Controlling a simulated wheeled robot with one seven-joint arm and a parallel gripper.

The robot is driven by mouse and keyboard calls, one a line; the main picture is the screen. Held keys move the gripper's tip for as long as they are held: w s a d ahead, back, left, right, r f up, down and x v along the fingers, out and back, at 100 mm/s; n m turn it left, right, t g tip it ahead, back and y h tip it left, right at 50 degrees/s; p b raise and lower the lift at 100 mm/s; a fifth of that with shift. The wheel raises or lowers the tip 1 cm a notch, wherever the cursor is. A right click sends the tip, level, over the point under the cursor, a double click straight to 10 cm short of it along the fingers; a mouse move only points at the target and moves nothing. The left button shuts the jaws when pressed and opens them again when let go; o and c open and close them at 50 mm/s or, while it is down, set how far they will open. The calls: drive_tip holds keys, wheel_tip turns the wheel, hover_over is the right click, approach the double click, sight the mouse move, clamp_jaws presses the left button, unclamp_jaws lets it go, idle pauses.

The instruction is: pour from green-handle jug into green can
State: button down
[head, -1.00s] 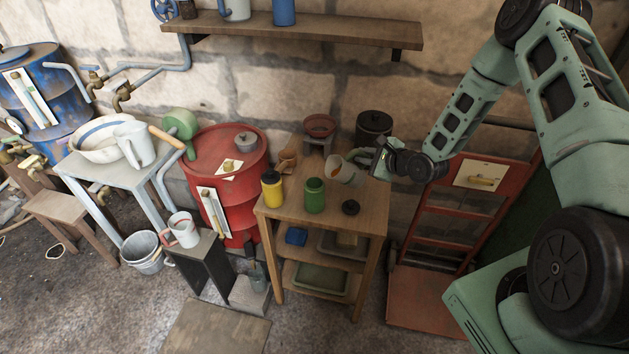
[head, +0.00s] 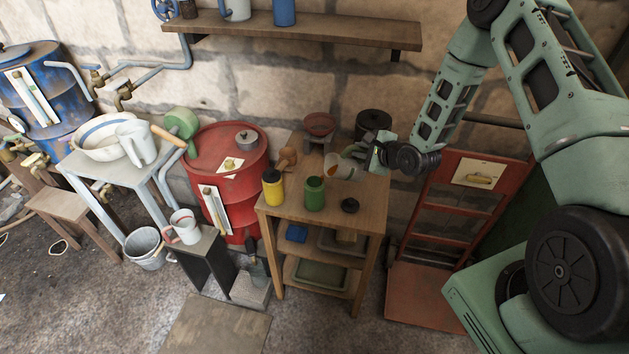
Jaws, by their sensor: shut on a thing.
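My gripper (head: 367,155) is shut on the green-handle jug (head: 345,170) above the right part of the wooden stand. The jug is pale and tilted, its mouth facing left, with something orange showing at its opening. The green can (head: 315,196) stands upright on the stand, open at the top, just below and left of the jug's mouth. The jug is apart from the can. I cannot see any liquid stream between them. The handle is largely hidden by the gripper.
The wooden stand (head: 331,222) also bears a yellow can with a black top (head: 272,187), a black lid (head: 350,205), a brown scoop-like thing (head: 287,160), a red-topped thing (head: 319,128) and a dark pot (head: 373,124). A red drum (head: 226,160) stands left, a red hand truck (head: 455,215) right.

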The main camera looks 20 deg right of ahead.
sight(345, 150)
drive_tip(key=shift+a+r+n+h+p, duration=0.65)
drive_tip(key=shift+a+r+h, duration=0.2)
drive_tip(key=shift+r, duration=0.25)
idle(1.0)
drive_tip(key=shift+w+a+r, duration=0.1)
drive_tip(key=shift+a+r, duration=0.05)
drive_tip(key=shift+a, duration=0.3)
drive_tip(key=shift+a+r+n+h, duration=0.2)
drive_tip(key=shift+a+n+h, duration=0.05)
drive_tip(key=shift+a, duration=0.25)
drive_tip(key=shift+a+r, duration=0.1)
drive_tip(key=shift+a, duration=0.15)
drive_tip(key=shift+a, duration=0.1)
drive_tip(key=shift+a+r, duration=0.15)
drive_tip(key=shift+a, duration=0.1)
drive_tip(key=shift+a+n+h, duration=0.15)
drive_tip(key=shift+n+h, duration=0.15)
drive_tip(key=shift+w+a+r, duration=0.1)
drive_tip(key=shift+a+r, duration=0.05)
drive_tip(key=shift+r, duration=0.05)
